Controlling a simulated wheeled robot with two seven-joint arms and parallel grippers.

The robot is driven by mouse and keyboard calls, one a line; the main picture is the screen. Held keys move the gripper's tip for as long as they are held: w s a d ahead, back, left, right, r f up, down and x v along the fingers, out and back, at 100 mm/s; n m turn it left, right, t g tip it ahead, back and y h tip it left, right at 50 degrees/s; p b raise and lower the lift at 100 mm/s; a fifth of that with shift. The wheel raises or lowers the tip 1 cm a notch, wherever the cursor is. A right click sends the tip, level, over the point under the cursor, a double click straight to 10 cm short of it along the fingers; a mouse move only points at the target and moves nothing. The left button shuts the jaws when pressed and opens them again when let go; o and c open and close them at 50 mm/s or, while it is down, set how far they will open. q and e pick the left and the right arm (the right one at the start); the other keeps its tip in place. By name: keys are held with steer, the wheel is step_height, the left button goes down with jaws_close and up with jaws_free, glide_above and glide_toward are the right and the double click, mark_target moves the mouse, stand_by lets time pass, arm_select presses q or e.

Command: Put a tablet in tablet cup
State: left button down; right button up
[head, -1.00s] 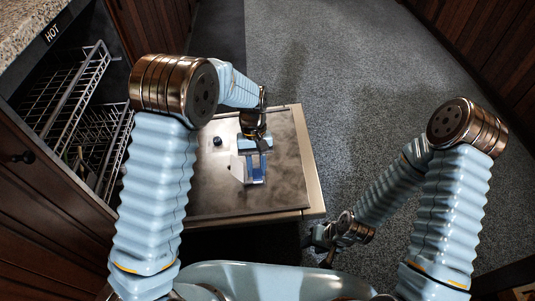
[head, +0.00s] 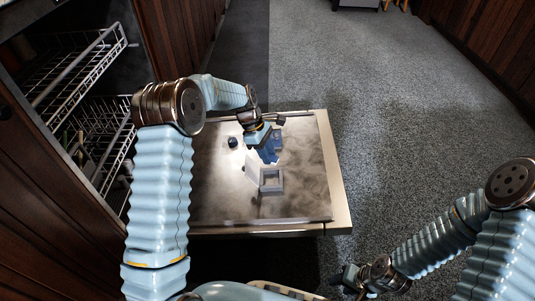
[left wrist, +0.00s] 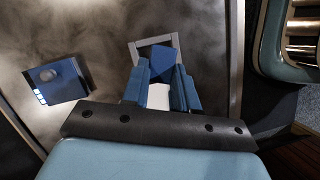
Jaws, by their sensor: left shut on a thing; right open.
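The tablet cup is a small grey square frame with a pale open lid (head: 271,181) on the open dishwasher door; its frame also shows in the left wrist view (left wrist: 135,50). My left gripper (head: 270,156) reaches down just beyond the cup in the head view. In the left wrist view its blue fingers (left wrist: 160,80) are shut on a blue tablet (left wrist: 161,62). The tablet appears over the cup's opening; I cannot tell its height. My right gripper (head: 349,278) is open, low and apart from the door.
The dishwasher door (head: 215,200) lies flat. A dark blue piece with a round knob (left wrist: 57,82) is left of the cup in the wrist view. A dark knob (head: 233,142) is on the door. Wire racks (head: 80,70) stand at left. Grey floor at right is clear.

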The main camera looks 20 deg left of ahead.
arm_select(q)
steer(key=shift+r+p, duration=0.15)
steer(key=shift+p, duration=0.2)
steer(key=shift+f+b, duration=0.55)
steer(key=shift+f, duration=0.35)
steer(key=shift+f+b, duration=1.3)
steer(key=shift+f, duration=2)
steer(key=shift+c, duration=2.4)
jaws_free()
steer(key=shift+r, duration=0.1)
